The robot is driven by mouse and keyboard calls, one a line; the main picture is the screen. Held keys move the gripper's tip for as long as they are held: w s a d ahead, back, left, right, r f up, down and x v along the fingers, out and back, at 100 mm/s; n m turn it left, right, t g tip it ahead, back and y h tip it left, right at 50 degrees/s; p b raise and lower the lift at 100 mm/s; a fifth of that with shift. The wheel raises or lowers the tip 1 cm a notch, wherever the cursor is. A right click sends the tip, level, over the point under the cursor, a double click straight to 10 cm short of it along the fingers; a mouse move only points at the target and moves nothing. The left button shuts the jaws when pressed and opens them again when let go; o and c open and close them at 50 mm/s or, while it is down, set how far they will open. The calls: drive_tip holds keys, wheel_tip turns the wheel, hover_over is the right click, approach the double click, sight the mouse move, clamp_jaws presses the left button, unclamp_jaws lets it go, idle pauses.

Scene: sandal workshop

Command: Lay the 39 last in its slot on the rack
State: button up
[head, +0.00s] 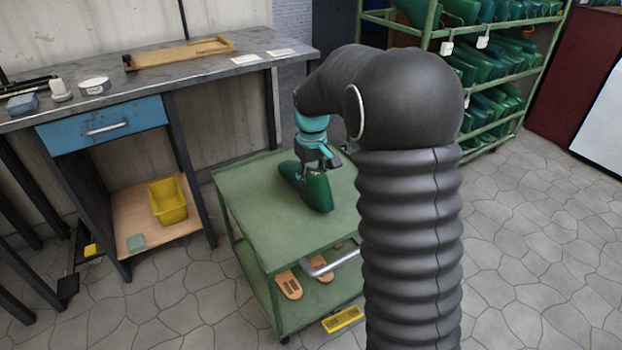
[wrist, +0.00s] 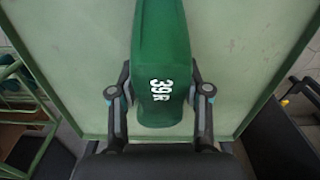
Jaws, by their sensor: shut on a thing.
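The 39 last (head: 318,193) is dark green and lies on the top of the green trolley (head: 252,205). In the wrist view the last (wrist: 160,45) shows a white "39R" mark. My gripper (head: 318,160) is over it, with a finger on each side. In the wrist view my gripper (wrist: 160,98) is shut on the last's near end. The rack (head: 430,45) stands at the back right with several green lasts on its sloped shelves. I cannot make out which slot is for 39.
A workbench (head: 215,68) with a blue drawer (head: 105,125) stands at the left. A yellow bin (head: 167,200) sits on its lower shelf. Sandal soles (head: 288,285) lie on the trolley's lower shelf. A dark red panel (head: 575,75) is at the right. Open stone floor (head: 535,240) lies at right.

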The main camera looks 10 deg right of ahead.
drive_tip(key=shift+f, duration=0.25)
idle(0.4)
drive_tip(key=o, duration=1.3)
drive_tip(key=shift+o, duration=0.2)
drive_tip(key=shift+r, duration=0.1)
